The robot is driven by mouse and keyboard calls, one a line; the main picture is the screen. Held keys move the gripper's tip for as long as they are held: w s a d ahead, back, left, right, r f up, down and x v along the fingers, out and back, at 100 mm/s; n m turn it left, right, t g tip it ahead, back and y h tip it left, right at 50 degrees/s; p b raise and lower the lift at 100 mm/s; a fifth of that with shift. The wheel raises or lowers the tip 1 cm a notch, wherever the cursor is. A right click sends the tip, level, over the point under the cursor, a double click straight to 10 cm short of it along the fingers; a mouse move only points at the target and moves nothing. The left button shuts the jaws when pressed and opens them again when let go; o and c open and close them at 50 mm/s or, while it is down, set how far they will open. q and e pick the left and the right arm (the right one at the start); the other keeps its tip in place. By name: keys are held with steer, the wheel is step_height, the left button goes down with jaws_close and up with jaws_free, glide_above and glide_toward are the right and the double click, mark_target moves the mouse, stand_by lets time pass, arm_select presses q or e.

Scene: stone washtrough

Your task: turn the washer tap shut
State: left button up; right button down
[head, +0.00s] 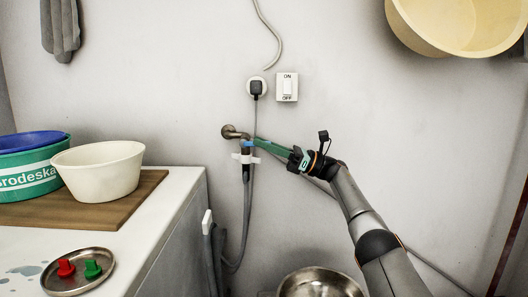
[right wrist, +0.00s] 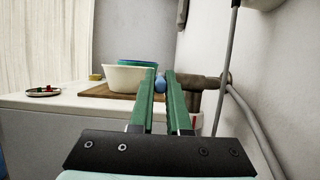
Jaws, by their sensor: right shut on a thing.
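The washer tap (head: 231,132) comes out of the back wall below the socket, a dull metal pipe bending down to a hose. Its blue handle (head: 246,143) is at the fingertips of my right gripper (head: 258,144). The right wrist view shows the blue handle (right wrist: 160,83) between the two green fingers of my right gripper (right wrist: 160,88), with the metal tap body (right wrist: 205,82) just to the right. The right gripper is shut on the handle and partly hides it. A white cross-shaped piece (head: 245,158) sits below on the tap. My left gripper is in neither view.
A white washer or counter (head: 185,190) stands at left with a wooden board, a cream bowl (head: 98,172), and a green basin. A dish (head: 78,271) holds red and green pieces. Grey hoses hang below the tap. A metal bowl (head: 320,283) is low in front.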

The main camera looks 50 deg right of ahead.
stand_by(0.3)
steer(key=c, duration=0.9)
jaws_free()
steer(key=shift+s, duration=0.1)
steer(key=v, duration=0.7)
steer(key=shift+s+d+f, duration=0.1)
steer(key=shift+f, duration=0.1)
